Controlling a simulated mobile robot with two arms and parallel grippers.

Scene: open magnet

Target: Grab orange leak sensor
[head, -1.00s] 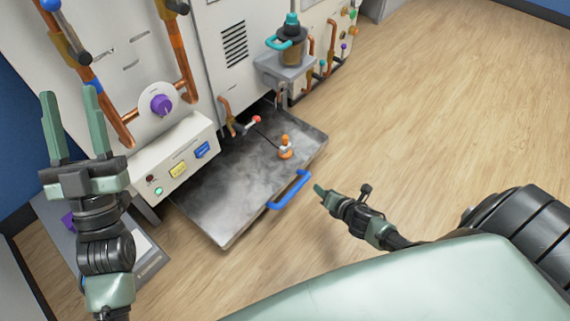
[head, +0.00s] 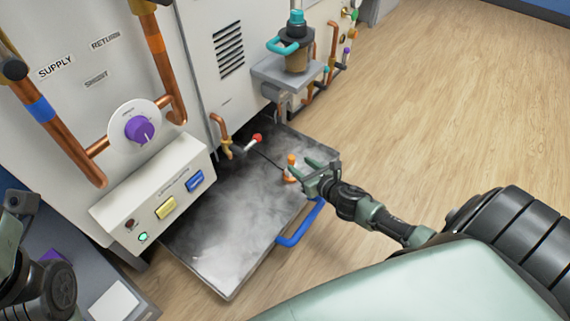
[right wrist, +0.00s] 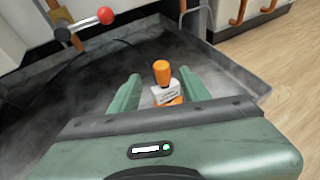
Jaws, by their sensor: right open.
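The orange leak sensor (head: 291,166), orange with a white middle band, stands upright on the grey metal tray (head: 232,262). My right gripper (head: 306,168) is open, with its green fingers close to the sensor at the tray's right side. In the right wrist view the sensor (right wrist: 165,84) shows between and just beyond the two open fingertips (right wrist: 160,92). Its base is partly hidden by the gripper body. At the lower left of the head view part of my left arm shows, with its gripper's fingers not clearly visible.
A blue handle (head: 298,228) is on the tray's front edge. A red-tipped valve lever (head: 256,138) and a thin dark cable lie behind the sensor. A control box with buttons (head: 158,196) stands left of the tray. The wooden floor (head: 430,110) to the right is clear.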

